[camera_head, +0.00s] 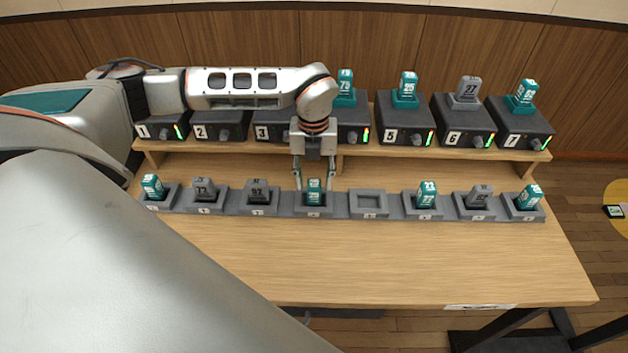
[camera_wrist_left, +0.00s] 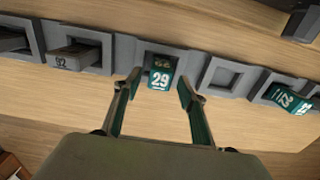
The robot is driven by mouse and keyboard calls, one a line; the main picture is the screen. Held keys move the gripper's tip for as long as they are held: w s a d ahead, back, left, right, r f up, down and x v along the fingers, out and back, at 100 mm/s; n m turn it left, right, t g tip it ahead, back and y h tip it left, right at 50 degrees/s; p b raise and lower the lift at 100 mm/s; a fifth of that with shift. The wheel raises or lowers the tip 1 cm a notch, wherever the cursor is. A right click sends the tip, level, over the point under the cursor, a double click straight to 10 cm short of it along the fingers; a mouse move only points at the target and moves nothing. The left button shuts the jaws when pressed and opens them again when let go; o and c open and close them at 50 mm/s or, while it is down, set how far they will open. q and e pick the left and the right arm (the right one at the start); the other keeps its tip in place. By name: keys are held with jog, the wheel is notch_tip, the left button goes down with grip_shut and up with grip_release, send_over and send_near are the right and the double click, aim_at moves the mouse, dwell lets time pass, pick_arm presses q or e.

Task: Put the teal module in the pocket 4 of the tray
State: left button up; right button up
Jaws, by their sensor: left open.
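A teal module (camera_head: 314,196) numbered 29 stands in the fourth pocket from the left of the grey tray (camera_head: 341,207). It also shows in the left wrist view (camera_wrist_left: 161,76). My left gripper (camera_head: 314,187) points down at this module, with one open finger on each side of it. In the left wrist view the open fingertips (camera_wrist_left: 160,86) flank the module, with a gap visible beside it. The pocket labels are too small to read surely. My right gripper is not in view.
The fifth pocket (camera_head: 369,204) is empty; the other pockets hold teal or grey modules. Behind, a raised shelf (camera_head: 385,152) carries numbered black units, several with modules on top. The table front (camera_head: 400,265) is clear.

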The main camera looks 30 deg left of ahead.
pick_arm(q)
notch_tip(320, 180, up, 11)
jog(key=shift+r, duration=0.2)
dwell(0.6)
